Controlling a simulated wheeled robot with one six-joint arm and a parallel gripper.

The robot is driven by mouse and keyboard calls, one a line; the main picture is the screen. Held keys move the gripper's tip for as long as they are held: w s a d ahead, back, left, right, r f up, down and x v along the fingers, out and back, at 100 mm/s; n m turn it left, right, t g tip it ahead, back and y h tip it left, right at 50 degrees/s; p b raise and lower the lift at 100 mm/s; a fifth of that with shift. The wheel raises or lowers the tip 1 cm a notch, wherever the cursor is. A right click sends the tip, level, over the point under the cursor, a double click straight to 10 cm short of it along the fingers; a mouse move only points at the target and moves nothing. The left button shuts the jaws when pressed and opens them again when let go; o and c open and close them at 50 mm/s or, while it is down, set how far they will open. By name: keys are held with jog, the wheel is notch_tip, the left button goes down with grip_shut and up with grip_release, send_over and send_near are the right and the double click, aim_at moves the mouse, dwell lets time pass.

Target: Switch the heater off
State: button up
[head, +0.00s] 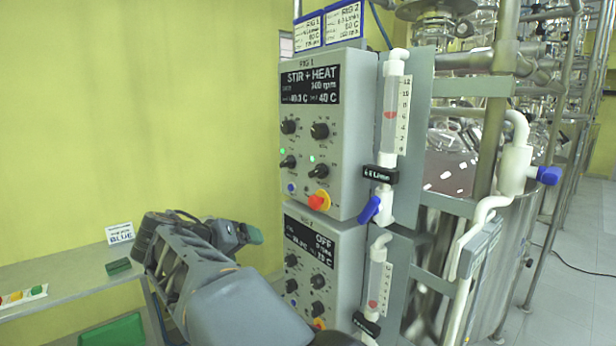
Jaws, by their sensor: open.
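The upper grey control box (350,130), marked RIG 1, has a lit display (310,85) reading STIR + HEAT and 40 C. Below it are two upper black knobs, left (288,126) and right (320,131). Two lower black knobs, left (288,161) and right (318,170), each have a lit green lamp above. I cannot read which one is the heater switch. My gripper (248,234) is open, left of the boxes and below the upper box's knobs, apart from them. Its fingers show only partly.
A red and yellow stop button (319,200) and a blue button (291,187) sit low on the upper box. A lower box (345,255) reads OFF. Flow meters (393,120) and a steel vessel stand right. A shelf (60,285) is at left.

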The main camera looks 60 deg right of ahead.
aim_at(313, 173)
jog(key=d+r+m+g+h, duration=0.5)
jog(key=d+r+m, duration=0.2)
jog(key=r, duration=0.5)
jog(key=p+x, duration=0.1)
jog(key=x, duration=0.3)
jog(key=p+x, duration=0.1)
jog(key=x, duration=0.3)
jog(key=p+x, duration=0.1)
jog(key=x, duration=0.3)
jog(key=shift+s+d+r, duration=0.2)
jog(key=shift+s+r, duration=0.15)
jog(key=shift+s, duration=0.15)
jog(key=shift+s+d+f, duration=0.1)
jog(key=shift+s+d, duration=0.1)
jog(key=shift+d, duration=0.45)
jog(key=shift+c, duration=0.5)
